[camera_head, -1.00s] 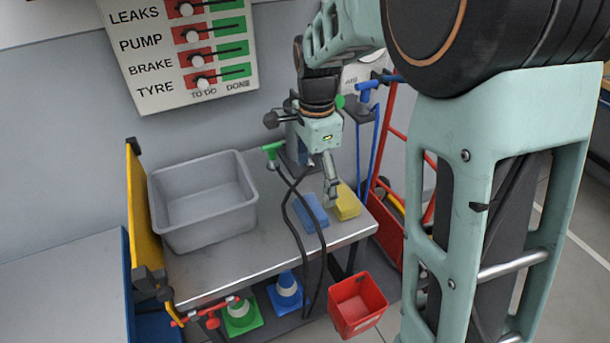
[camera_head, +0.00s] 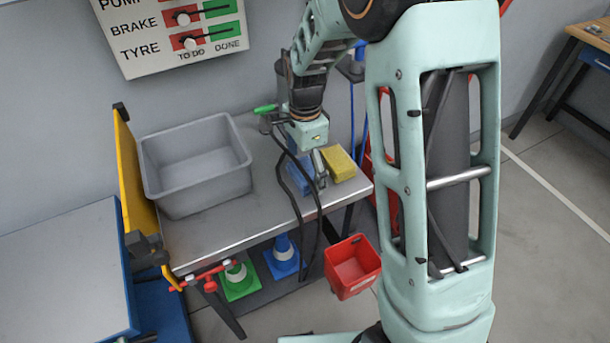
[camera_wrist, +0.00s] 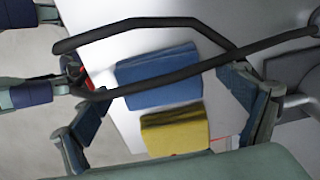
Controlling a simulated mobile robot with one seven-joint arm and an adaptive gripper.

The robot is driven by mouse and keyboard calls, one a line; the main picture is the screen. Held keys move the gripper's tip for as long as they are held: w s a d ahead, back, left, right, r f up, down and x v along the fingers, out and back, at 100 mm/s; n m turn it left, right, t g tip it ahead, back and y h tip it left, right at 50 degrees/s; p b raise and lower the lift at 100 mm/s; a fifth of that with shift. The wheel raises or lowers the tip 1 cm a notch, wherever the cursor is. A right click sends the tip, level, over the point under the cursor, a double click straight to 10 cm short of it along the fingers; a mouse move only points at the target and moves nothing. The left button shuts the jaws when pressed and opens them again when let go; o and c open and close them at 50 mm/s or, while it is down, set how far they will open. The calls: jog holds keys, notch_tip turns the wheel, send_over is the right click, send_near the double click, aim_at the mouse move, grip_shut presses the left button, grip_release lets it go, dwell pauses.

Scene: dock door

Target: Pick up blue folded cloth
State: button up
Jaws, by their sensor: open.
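The blue folded cloth (camera_wrist: 160,80) lies flat on the metal table, close beside a yellow folded cloth (camera_wrist: 175,130). In the head view the blue cloth (camera_head: 299,176) is partly hidden by my gripper (camera_head: 321,170) and its cables. My gripper (camera_wrist: 168,108) is open and empty above the table. In the wrist view its fingers stand to either side of the two cloths, and a black cable crosses over the blue cloth. Whether a finger touches a cloth, I cannot tell. The yellow cloth (camera_head: 339,162) is just right of my gripper in the head view.
A grey bin (camera_head: 195,165) stands on the table (camera_head: 235,220) at the left, beside a yellow panel (camera_head: 140,190). A green-handled tool (camera_head: 265,109) is behind my gripper. A red bin (camera_head: 352,268) hangs at the table's front right. Cones (camera_head: 283,258) stand on the shelf below.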

aim_at(305, 173)
jog(key=shift+f, duration=0.1)
jog(key=c, duration=1.3)
jog(key=shift+r+p, duration=0.5)
jog(key=shift+r, duration=0.1)
jog(key=r+p, duration=0.2)
jog(key=r, duration=0.1)
jog(key=shift+s+r+p, duration=0.2)
jog(key=shift+s+p, duration=0.1)
jog(key=shift+s, duration=0.05)
jog(key=s+r+p, duration=0.2)
jog(key=r, duration=0.1)
jog(key=s+r+p, duration=0.1)
jog(key=shift+s+d+r, duration=0.25)
jog(key=shift+s+r, duration=0.1)
jog(key=shift+s, duration=0.05)
jog(key=s+d+r+p, duration=0.1)
jog(key=s+r+p, duration=0.2)
jog(key=s, duration=0.6)
jog(key=shift+s+r, duration=0.2)
jog(key=shift+r, duration=0.15)
